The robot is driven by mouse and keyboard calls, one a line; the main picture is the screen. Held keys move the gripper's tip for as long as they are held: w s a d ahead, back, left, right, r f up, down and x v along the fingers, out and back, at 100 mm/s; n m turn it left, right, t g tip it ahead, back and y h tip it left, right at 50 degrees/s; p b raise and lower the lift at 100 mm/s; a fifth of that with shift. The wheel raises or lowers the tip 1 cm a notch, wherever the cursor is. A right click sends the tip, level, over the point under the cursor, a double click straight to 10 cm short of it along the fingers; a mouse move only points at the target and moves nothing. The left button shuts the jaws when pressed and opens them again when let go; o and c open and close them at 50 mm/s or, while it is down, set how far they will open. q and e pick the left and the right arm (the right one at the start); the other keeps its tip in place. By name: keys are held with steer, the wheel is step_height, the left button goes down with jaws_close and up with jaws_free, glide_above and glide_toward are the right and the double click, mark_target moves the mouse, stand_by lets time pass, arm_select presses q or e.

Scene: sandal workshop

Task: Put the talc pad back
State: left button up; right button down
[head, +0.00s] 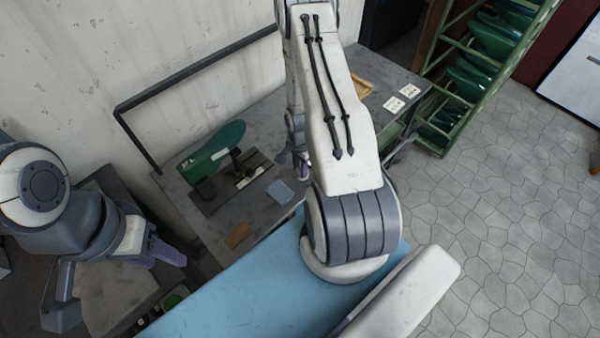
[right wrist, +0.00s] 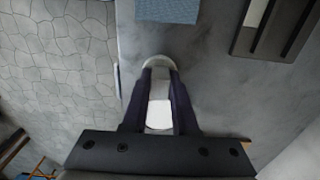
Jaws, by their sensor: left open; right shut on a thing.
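My right gripper (right wrist: 161,74) is shut on a pale, white-grey piece with a rounded far end, which looks like the talc pad (right wrist: 159,115). It is over the grey bench top (right wrist: 220,95), near the bench's edge. I cannot tell whether the pad touches the bench. In the head view my right gripper (head: 299,163) is partly hidden by my arm, beside the blue textured square (head: 280,192). That square also shows ahead of the fingers in the right wrist view (right wrist: 168,10). My left gripper (head: 160,257) is open and empty at the lower left, away from the bench's objects.
A dark fixture (head: 215,195) with a green sole-shaped piece (head: 212,152) stands on the bench. A brown block (head: 238,236) lies at the front. A wooden tray (head: 362,87) and white cards (head: 394,104) sit farther right. A green rack (head: 470,75) stands beyond the bench.

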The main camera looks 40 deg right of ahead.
steer(key=shift+f+b, duration=0.35)
steer(key=shift+f, duration=0.55)
steer(key=shift+r, duration=0.1)
arm_select(q)
steer(key=shift+f, duration=0.85)
arm_select(e)
steer(key=c, duration=0.7)
jaws_free()
